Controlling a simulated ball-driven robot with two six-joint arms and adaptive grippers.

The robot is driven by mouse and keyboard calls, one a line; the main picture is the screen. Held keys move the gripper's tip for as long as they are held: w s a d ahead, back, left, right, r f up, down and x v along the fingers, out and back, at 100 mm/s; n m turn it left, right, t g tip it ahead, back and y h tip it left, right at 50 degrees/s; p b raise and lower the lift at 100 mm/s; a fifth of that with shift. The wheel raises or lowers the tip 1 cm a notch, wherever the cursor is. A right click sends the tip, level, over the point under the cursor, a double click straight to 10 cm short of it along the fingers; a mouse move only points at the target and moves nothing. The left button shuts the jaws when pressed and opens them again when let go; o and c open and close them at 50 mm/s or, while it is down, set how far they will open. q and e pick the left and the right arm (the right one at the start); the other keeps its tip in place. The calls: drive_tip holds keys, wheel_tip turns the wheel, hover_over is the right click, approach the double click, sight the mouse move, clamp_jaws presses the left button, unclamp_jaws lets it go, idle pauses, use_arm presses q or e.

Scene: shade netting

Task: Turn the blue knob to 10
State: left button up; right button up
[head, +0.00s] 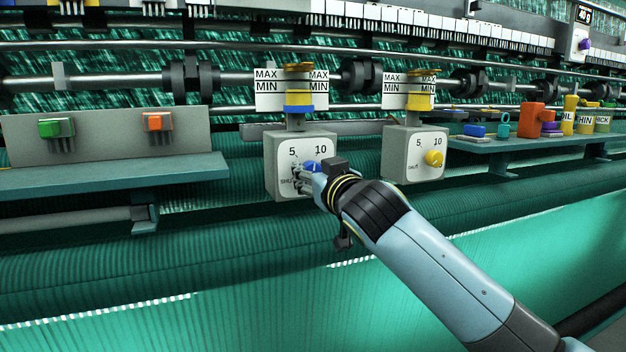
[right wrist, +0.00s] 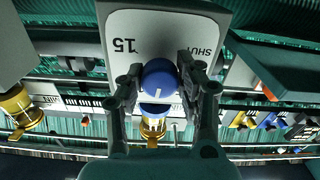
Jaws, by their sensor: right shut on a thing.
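The blue knob (head: 313,166) is on the front of the left grey dial box (head: 272,150), whose face reads 5 and 10 along the top. My right gripper (head: 306,175) is at this knob. In the right wrist view, the blue knob (right wrist: 160,75) sits between the two fingers of my right gripper (right wrist: 159,84), which is shut on it. The dial appears upside down there, with 15 and SHUT showing. The knob's short white mark points to the bottom of that view, the dial's upper side. The 5 and 10 are hidden there. My left gripper is not in view.
A second dial box (head: 397,160) with a yellow knob (head: 434,158) stands to the right. Sight gauges marked MAX and MIN rise above both boxes. A shelf (head: 500,145) holds several small items. A panel (head: 100,135) with green and orange switches is at left.

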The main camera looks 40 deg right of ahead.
drive_tip(key=m, duration=0.2)
drive_tip(key=m+b, duration=0.1)
drive_tip(key=m, duration=0.3)
drive_tip(key=shift+f+b, duration=0.25)
drive_tip(key=shift+b, duration=0.1)
drive_tip(key=shift+m, duration=0.3)
drive_tip(key=o, duration=1.1)
drive_tip(key=shift+r, duration=0.15)
drive_tip(key=shift+o, duration=0.2)
drive_tip(key=shift+s, duration=0.1)
drive_tip(key=v, duration=1.2)
drive_tip(key=shift+a, duration=0.1)
